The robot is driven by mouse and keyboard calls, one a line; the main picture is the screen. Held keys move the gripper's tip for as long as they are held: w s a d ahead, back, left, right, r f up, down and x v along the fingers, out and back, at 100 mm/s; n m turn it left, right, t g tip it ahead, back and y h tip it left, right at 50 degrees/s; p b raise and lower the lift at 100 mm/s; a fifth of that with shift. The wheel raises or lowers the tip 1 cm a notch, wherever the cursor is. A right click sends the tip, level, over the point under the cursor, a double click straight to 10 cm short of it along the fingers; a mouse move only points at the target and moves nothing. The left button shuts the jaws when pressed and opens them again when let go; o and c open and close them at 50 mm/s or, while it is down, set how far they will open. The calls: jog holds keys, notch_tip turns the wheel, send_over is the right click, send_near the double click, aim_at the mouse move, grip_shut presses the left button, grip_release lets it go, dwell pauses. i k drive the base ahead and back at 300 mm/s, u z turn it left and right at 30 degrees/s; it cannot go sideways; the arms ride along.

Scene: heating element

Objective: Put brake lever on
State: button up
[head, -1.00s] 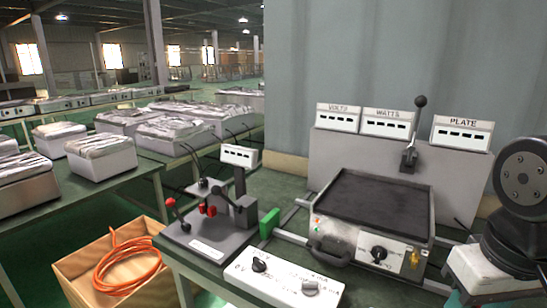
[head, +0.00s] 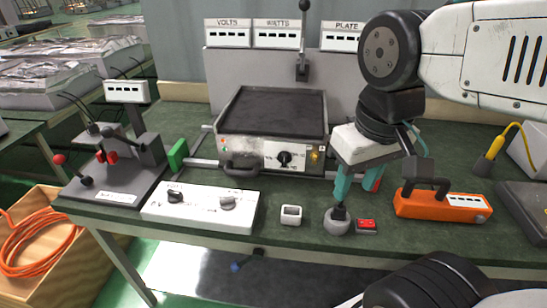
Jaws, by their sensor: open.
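No part is labelled as a brake lever, and I cannot tell which lever is meant. An upright black-knobbed lever (head: 303,46) stands on the grey panel behind the hot plate (head: 274,107). At the left, a dark device (head: 115,180) has a slanted red-knobbed lever (head: 71,170) and black-knobbed parts. A grey round knob base (head: 337,226) with a black top sits near the bench's front edge. My gripper (head: 357,187) has teal fingers that point down, apart and empty, just above and behind this base. One finger partly overlaps it in the picture.
A white control box (head: 200,207), a small white square piece (head: 291,214), a red switch (head: 366,226) and an orange handled meter (head: 442,203) lie along the bench front. A yellow plug (head: 496,147) is at the right.

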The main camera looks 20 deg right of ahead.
aim_at(258, 254)
jog(key=z, duration=0.3)
jog(key=k, duration=1.1)
jog(key=u, duration=0.45)
